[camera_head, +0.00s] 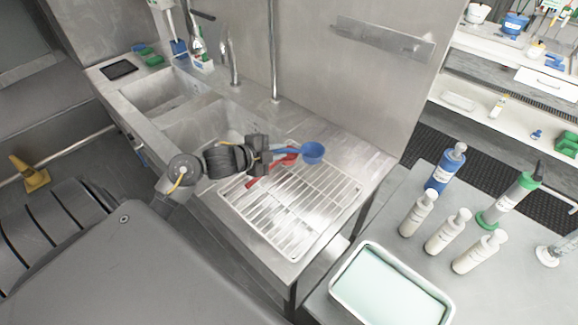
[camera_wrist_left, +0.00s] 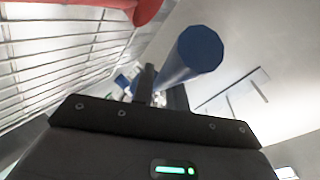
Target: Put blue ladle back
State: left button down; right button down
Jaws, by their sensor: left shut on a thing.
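The blue ladle (camera_head: 312,152) shows in the head view over the back part of the white wire rack (camera_head: 254,222) on the steel counter. My left gripper (camera_head: 268,152) comes in from the left and is shut on its handle. In the left wrist view the ladle (camera_wrist_left: 200,48) points away from the left gripper (camera_wrist_left: 160,90), with its blue round end up close. A red utensil (camera_head: 285,160) lies on the rack just under the gripper; part of it is hidden. It also shows as a red piece at the top of the left wrist view (camera_wrist_left: 148,10). My right gripper is not in view.
Two steel sink basins (camera_head: 165,90) lie left of the rack, with a tall faucet (camera_head: 232,65) behind. A wall shelf strip (camera_head: 382,38) is behind the counter. Several bottles (camera_head: 445,168) and a white tray (camera_head: 345,300) stand on the table at right. The rack's front is clear.

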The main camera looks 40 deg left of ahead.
pick_arm(q)
jog(key=f, duration=0.1)
jog(key=d+f, duration=0.2)
jog(key=shift+w+d, duration=0.2)
jog(key=shift+w, duration=0.05)
jog(key=f, duration=0.2)
jog(key=f+p, duration=0.1)
jog(key=shift+d+f, duration=0.2)
jog(key=shift+d, duration=0.05)
jog(key=shift+f, duration=0.1)
jog(key=shift+f+b, duration=0.35)
jog(key=shift+f, duration=0.05)
jog(key=c, duration=1.4)
grip_release()
jog(key=shift+r, duration=0.1)
